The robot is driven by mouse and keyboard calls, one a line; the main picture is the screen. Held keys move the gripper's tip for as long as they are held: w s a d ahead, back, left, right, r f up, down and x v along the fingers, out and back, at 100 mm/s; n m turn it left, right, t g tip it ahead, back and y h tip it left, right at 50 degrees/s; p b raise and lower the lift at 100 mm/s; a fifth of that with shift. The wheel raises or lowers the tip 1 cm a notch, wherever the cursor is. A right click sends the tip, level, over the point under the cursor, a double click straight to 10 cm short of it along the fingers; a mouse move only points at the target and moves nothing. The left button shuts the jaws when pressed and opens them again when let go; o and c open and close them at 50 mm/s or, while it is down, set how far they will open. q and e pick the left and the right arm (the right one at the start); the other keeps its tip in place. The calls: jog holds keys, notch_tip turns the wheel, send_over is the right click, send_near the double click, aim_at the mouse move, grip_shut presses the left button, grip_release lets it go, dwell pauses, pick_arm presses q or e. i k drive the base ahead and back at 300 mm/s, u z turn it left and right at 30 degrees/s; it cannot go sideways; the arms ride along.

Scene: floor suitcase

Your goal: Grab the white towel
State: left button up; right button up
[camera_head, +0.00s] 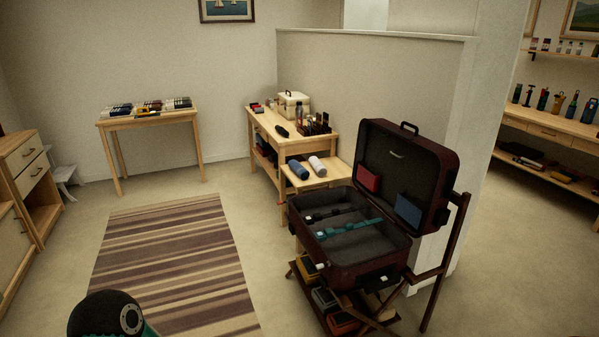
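A rolled white or cream towel (318,166) lies on the low wooden side shelf of the middle table. A rolled blue towel (298,169) lies just left of it. The two rolls are side by side, and no gripper is near them. Part of my own arm shows at the bottom left, but its gripper is out of the picture. My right gripper is also not in view.
An open dark red suitcase (352,272) stands on a wooden rack in front of the shelf's right side. A striped rug (165,262) lies on open floor to the left. A back table (150,118) holds folded cloths. A drawer cabinet (28,185) stands far left.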

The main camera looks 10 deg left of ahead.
aim_at(319, 168)
jog(key=u, duration=0.5)
jog(key=i, duration=1.3)
jog(key=u, duration=0.9)
jog(key=i, duration=2.7)
jog(key=z, duration=0.8)
jog(key=i, duration=1.25)
jog(key=z, duration=1)
jog(key=i, duration=0.5)
jog(key=z, duration=0.2)
jog(key=k, duration=0.55)
